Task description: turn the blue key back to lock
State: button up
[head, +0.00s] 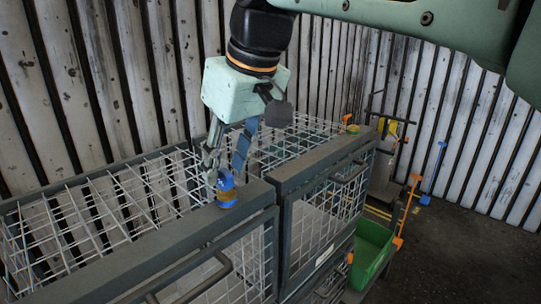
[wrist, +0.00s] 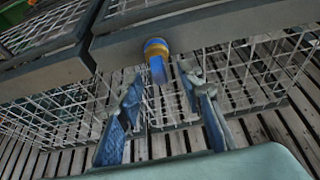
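The blue key (head: 227,183) sits on a round blue and yellow-brown lock on the top frame bar of the cage, near the inner corner. In the wrist view the key (wrist: 158,70) points toward my gripper, just beyond the fingertips and roughly between them. My gripper (wrist: 160,76) is open, with its two blue-padded fingers spread apart and nothing held. In the head view my gripper (head: 220,170) hangs just above and behind the lock, and the fingers partly overlap it. I cannot tell whether a finger touches the key.
Wire-mesh cages (head: 105,205) with dark frame bars lie beneath and beside my gripper. A second cage door (head: 325,210) has a handle at the right. A corrugated wall rises behind.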

aim_at(225, 186)
jog(key=shift+b+x, duration=0.55)
jog(key=shift+x, duration=0.85)
grip_shut()
